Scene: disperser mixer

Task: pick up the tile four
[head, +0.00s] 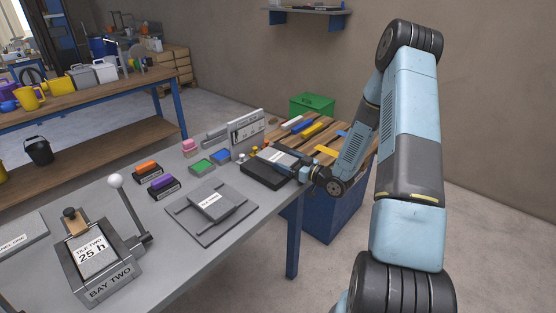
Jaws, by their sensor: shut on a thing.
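My gripper (300,172) is at the right end of the grey bench, low over a dark block (262,175). It is shut on a pale grey tile (279,157) with a white label; the label is too small to read, so I cannot tell if it is tile four. I cannot tell whether this tile touches the dark block. Another grey tile (211,201) with a small label lies on a flat square plate (187,228) to the left. A tile marked "TILE TWO 25 h" (92,256) sits in the fixture marked "BAY TWO" (110,288).
A white-knobbed lever (116,181) rises beside bay two. A slatted wooden surface (340,135) with coloured bars lies behind.

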